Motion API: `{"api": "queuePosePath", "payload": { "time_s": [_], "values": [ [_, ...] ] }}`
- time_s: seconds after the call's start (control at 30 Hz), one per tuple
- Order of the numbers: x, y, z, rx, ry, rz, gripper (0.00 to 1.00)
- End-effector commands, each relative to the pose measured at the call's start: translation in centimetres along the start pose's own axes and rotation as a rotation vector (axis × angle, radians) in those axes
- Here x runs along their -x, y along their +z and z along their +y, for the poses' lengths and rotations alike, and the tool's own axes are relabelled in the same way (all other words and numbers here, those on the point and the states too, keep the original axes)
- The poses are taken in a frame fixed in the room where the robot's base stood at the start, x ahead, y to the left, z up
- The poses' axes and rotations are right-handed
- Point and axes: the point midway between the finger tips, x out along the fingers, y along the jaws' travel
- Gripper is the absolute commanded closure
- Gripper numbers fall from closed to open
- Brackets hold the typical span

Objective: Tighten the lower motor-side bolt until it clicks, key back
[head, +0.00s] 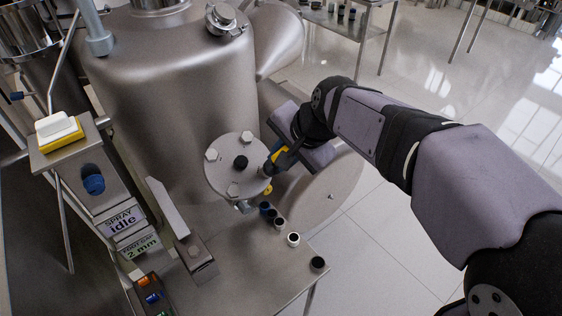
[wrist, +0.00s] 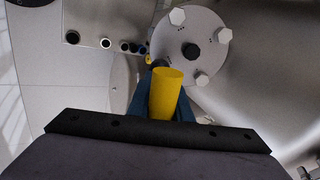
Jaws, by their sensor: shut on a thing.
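The key's dark end (wrist: 158,63) reaches the edge of the round steel flange (head: 222,176), which also shows in the wrist view (wrist: 205,40). Hex bolts stand on the flange, among them one at the upper left (head: 211,155), one at the top (head: 247,137) and one at the bottom (head: 232,188). The key and gripper cover the flange's right edge; I cannot tell whether the key sits on a bolt there. A black knob (head: 241,162) is at the flange's centre.
Several small round pieces, one white-rimmed (head: 293,239), line the steel table (head: 240,285) below the flange. A panel reads "SPRAY idle" (head: 122,219) and "2 mm". The large steel vessel (head: 165,90) stands behind.

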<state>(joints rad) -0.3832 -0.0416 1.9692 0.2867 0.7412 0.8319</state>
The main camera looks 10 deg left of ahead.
Motion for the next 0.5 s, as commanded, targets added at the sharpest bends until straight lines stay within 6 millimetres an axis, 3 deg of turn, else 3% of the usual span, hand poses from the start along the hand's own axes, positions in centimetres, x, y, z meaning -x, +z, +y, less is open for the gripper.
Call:
{"api": "queuePosePath", "payload": {
  "time_s": [0.2,0.5],
  "values": [
    [-0.01,-0.04,-0.02,0.181,-0.004,0.002,1.0],
    [0.1,-0.04,-0.07,0.206,-0.004,0.002,1.0]
  ]
}}
